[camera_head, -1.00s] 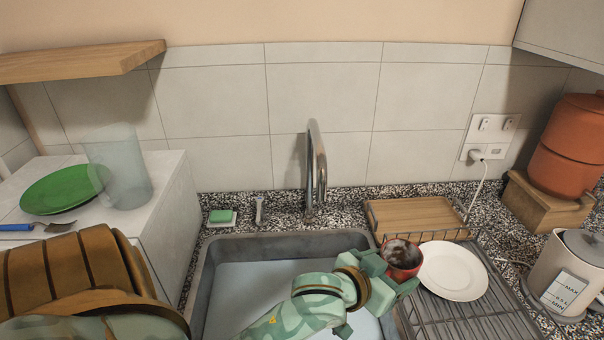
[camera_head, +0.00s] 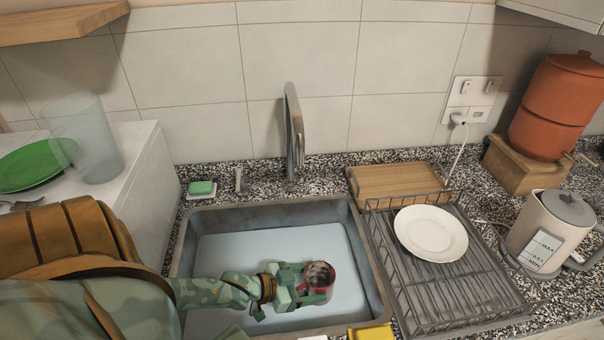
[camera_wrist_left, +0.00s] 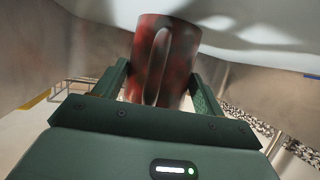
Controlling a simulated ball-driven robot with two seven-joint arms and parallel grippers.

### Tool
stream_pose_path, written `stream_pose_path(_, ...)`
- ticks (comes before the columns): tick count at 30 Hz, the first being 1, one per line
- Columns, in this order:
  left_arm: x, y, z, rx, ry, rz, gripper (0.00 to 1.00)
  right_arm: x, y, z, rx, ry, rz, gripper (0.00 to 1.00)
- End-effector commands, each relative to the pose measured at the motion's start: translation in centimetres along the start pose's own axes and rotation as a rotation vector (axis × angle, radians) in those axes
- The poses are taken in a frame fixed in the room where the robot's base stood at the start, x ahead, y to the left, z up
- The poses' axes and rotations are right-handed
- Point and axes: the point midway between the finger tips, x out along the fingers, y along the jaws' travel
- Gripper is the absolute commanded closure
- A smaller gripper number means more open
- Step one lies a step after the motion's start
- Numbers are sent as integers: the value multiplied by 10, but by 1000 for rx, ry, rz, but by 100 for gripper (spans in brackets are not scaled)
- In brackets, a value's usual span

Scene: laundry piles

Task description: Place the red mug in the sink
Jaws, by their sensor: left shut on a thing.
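The red mug (camera_head: 319,277) is held by my left gripper (camera_head: 308,281) over the right part of the sink (camera_head: 205,214). The mug looks upright, and its dark inside shows from above. In the left wrist view, the mug (camera_wrist_left: 178,62) stands between the two fingers, with its handle facing the camera. My left gripper (camera_wrist_left: 158,88) is shut on it. I cannot tell whether the mug touches the sink floor. My right gripper is not in view.
A wire dish rack (camera_head: 462,291) with a white plate (camera_head: 430,234) stands right of the sink. The faucet (camera_head: 293,135) rises behind it. A green sponge (camera_head: 201,187) lies at the back left. A yellow thing (camera_head: 371,332) sits at the front edge. A kettle (camera_head: 548,230) is farther right.

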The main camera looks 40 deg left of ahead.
Motion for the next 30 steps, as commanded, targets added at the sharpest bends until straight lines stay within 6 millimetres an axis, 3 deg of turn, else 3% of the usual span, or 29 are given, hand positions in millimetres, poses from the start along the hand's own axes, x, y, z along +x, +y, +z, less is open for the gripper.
stream_pose_path(10, 19, -1, 42, -3, 2, -1, 61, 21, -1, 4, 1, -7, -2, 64)
stream_pose_path(22, 20, -1, 46, -1, 3, 0, 61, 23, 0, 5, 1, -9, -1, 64)
stream_pose_path(23, 20, -1, 46, 0, 2, 0, 21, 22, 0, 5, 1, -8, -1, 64)
stream_pose_path(24, 20, -1, 45, 0, 2, 0, 10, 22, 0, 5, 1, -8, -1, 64)
stream_pose_path(30, 20, -1, 45, -1, 2, 0, 8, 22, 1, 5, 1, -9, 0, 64)
